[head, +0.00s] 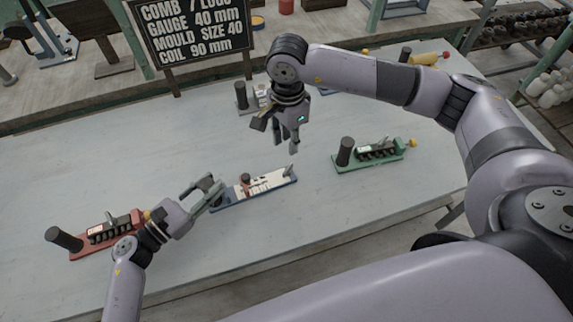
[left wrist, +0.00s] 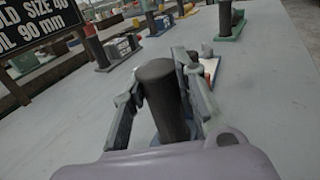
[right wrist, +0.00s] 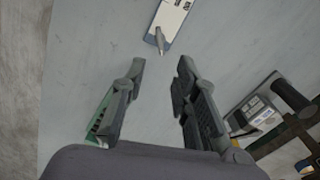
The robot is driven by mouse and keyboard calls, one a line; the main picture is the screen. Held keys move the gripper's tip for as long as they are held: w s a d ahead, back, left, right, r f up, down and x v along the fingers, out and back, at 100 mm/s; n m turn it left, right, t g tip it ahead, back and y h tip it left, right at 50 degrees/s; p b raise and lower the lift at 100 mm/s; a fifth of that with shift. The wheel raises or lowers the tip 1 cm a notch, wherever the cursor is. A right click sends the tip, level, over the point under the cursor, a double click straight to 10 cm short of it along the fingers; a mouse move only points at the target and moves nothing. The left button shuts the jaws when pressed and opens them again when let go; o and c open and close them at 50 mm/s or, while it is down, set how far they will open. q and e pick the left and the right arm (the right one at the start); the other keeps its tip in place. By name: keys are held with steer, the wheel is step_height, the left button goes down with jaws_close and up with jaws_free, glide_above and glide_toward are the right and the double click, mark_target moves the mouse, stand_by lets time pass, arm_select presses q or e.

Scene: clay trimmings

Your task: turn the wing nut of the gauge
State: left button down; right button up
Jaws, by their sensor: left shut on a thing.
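The gauge (head: 268,196) is a long blue base with a white scale plate, lying near the middle of the table. My left gripper (head: 214,193) is shut on the dark round post (left wrist: 163,90) at the gauge's left end, fingers on either side. My right gripper (head: 287,146) points down above and behind the gauge's right end. It is open and empty, with its fingers (right wrist: 161,68) apart.
A red-based device (head: 100,234) with a dark post stands at left, close to my left arm. A green-based one (head: 370,154) stands at right. Other devices and a black sign (head: 195,35) stand at the back. Bare tabletop (head: 330,205) lies in front of the green one.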

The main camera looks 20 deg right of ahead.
mark_target(287, 169)
step_height(287, 169, down, 11)
steer(key=n, duration=0.4)
steer(key=shift+f+n, duration=0.2)
steer(key=shift+n, duration=0.1)
stand_by(0.3)
jaws_close()
stand_by(0.4)
